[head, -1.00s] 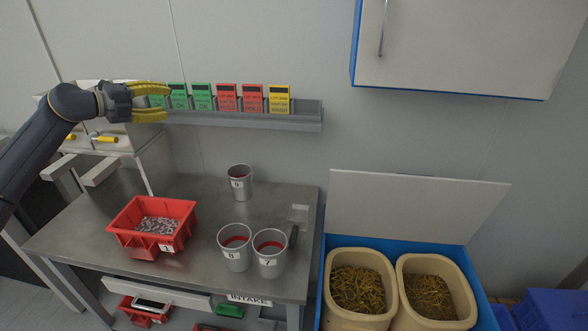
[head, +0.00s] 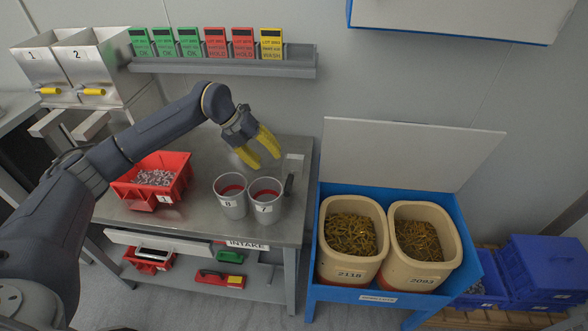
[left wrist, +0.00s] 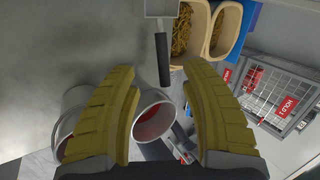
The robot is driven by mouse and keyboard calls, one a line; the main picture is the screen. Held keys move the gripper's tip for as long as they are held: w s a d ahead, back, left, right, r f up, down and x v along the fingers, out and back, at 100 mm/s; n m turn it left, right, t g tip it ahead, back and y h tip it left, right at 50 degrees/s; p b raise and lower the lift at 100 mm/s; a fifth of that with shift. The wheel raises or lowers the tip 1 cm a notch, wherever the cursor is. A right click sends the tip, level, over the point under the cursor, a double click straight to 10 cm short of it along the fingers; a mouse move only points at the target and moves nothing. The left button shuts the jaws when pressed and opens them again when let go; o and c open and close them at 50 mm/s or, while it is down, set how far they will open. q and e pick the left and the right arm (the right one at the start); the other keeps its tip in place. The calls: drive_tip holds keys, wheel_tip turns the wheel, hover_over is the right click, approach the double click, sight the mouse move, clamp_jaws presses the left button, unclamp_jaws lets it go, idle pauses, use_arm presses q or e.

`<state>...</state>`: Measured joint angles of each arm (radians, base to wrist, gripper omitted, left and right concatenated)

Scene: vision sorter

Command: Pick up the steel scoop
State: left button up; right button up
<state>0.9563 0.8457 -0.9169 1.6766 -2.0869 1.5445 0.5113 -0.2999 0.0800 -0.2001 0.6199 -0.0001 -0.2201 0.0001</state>
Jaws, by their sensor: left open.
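The steel scoop has a shiny square pan (head: 293,163) and a black handle (head: 288,185). It lies at the right edge of the steel table, just behind cup 7. In the left wrist view its pan (left wrist: 161,8) is at the top, and the handle points down between my fingers. My left gripper (head: 259,153) is open and empty, with yellow fingers. It hangs above the table, to the left of the scoop in the head view, apart from it. It also shows in the left wrist view (left wrist: 160,75). My right gripper is not in view.
Metal cups 8 (head: 231,197) and 7 (head: 265,200) stand near the table's front edge, close to the scoop handle. A red bin (head: 152,181) of small parts stands to the left. Two beige tubs (head: 352,240) sit in a blue box (head: 462,235) at right.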

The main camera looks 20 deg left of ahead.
sight(290, 180)
use_arm(q)
drive_tip(key=shift+x, duration=6.35)
drive_tip(key=shift+d+r, duration=0.1)
drive_tip(key=shift+d, duration=0.1)
clamp_jaws()
